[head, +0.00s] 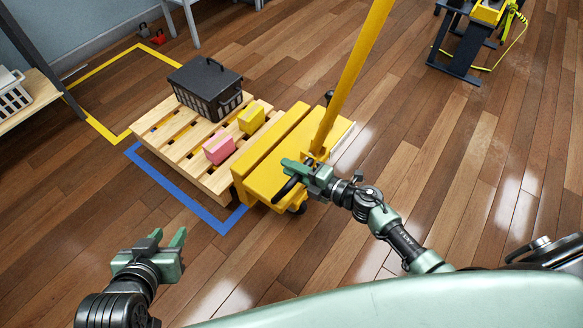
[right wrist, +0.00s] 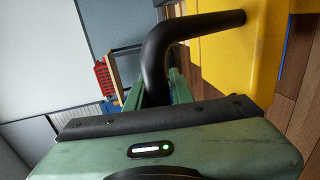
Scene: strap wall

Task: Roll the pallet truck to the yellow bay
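The yellow pallet truck (head: 262,178) stands in the middle of the head view, its yellow pole (head: 358,60) rising to the top edge. A wooden pallet (head: 205,178) sits against it, with yellow showing between the slats. The yellow bay outline (head: 100,129) is on the floor at the upper left, beyond the pallet's far left corner. My right gripper (head: 300,172) is at the truck's black bar handle (right wrist: 163,45), which passes between its fingers; they look shut on it. My left gripper (head: 162,240) is open and empty at the lower left, away from the truck.
A dark lidded crate (head: 207,88), a pink box (head: 219,149) and a yellow box (head: 251,119) ride on the pallet. Blue tape (head: 185,197) runs beside it. A shelf (head: 38,100) stands left. A black stand (head: 460,45) with a cable is upper right. Floor at right is clear.

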